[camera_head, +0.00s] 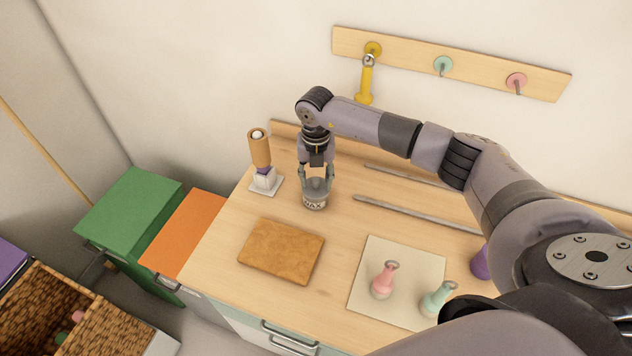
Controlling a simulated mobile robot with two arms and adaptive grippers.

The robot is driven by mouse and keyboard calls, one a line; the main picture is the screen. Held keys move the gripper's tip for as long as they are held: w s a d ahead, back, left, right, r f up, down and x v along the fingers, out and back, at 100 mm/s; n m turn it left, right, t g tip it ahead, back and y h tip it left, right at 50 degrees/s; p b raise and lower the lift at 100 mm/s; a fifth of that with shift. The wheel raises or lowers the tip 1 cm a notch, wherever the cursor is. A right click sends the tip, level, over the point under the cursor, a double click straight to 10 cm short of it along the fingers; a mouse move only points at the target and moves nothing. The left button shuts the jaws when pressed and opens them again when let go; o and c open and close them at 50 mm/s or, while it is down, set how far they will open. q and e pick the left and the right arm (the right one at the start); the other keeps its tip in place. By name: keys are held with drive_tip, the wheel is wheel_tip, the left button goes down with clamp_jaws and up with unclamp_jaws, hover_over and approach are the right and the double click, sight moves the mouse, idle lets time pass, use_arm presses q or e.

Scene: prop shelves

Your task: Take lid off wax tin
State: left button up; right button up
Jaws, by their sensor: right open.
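The wax tin (314,202) is a small round grey container with a pale label reading partly "WAX". It stands upright on the wooden worktop, towards the back left. My right gripper (316,180) points down over the tin, with its open fingers on either side of the tin's upper part. I cannot tell whether the fingers touch it. The lid is at the tin's top, partly hidden by the gripper, and its edge is too small to make out clearly. My left gripper is not in view.
A wooden-handled tool on a white stand (265,183) is close left of the tin. A brown pad (281,250) lies in front. Metal rods (420,215) lie to the right. A pale mat (385,303) holds pink and mint pieces. A peg rail (450,62) is on the wall.

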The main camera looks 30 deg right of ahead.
drive_tip(key=shift+f, duration=0.45)
clamp_jaws()
